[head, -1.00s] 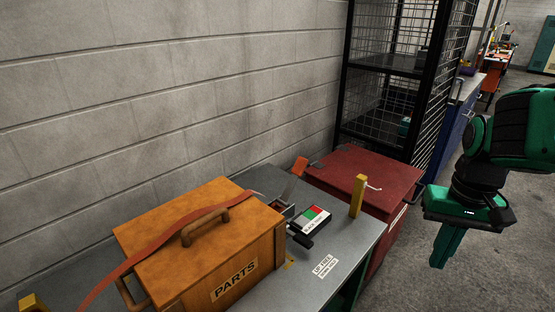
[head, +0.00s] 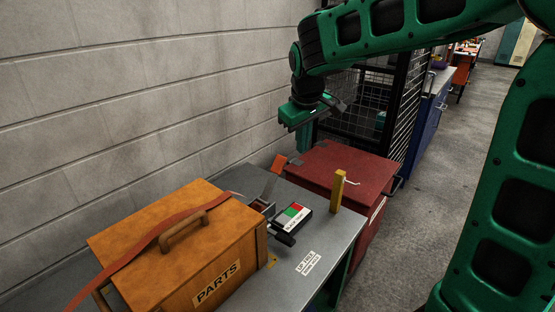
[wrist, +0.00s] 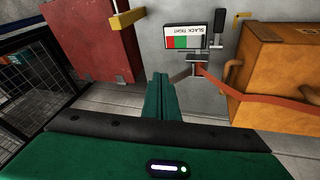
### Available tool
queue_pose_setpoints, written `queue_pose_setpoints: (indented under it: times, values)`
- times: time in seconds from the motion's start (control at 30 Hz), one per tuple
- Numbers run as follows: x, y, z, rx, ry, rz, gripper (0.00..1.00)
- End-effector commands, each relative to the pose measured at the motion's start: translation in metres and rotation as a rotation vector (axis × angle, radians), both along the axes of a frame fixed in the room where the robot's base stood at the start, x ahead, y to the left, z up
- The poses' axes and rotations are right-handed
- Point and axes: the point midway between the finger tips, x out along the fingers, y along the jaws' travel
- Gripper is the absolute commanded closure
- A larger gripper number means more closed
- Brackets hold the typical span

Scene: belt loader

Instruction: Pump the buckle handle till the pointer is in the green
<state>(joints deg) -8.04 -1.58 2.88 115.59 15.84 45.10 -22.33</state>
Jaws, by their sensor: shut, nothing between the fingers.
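The buckle handle (head: 273,175) is a grey lever with an orange grip, raised and leaning up from the buckle (head: 262,207) at the right end of the strap. In the wrist view a grey part of the handle (wrist: 181,75) shows beside my fingers; its orange grip is hidden there. The gauge (head: 292,216) has white, green and red fields; it also shows in the wrist view (wrist: 184,38). I cannot make out its pointer. My gripper (head: 303,146) is shut and empty, pointing down behind and right of the orange grip, apparently apart from it.
The strap (head: 150,240) runs over an orange PARTS case (head: 215,262) on the grey bench (head: 310,240). A black lever (head: 283,238) sits beside the gauge. A yellow post (head: 338,190) stands at the bench edge. A red cabinet (head: 350,165) and mesh shelving lie behind.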

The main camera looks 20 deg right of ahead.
Motion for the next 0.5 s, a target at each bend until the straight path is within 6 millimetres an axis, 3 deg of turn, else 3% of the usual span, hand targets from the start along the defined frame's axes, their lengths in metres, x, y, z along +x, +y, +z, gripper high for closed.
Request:
queue_pose_setpoints:
  times: [0.03, 0.1, 0.2, 0.5]
  values:
    - [0.018, 0.022, 0.001, -0.008, -0.016, 0.056, 1.00]
    - [0.036, 0.043, 0.004, -0.017, -0.036, 0.114, 1.00]
    - [0.050, 0.064, 0.006, -0.026, -0.054, 0.166, 1.00]
    - [0.058, 0.071, 0.007, -0.030, -0.065, 0.188, 1.00]
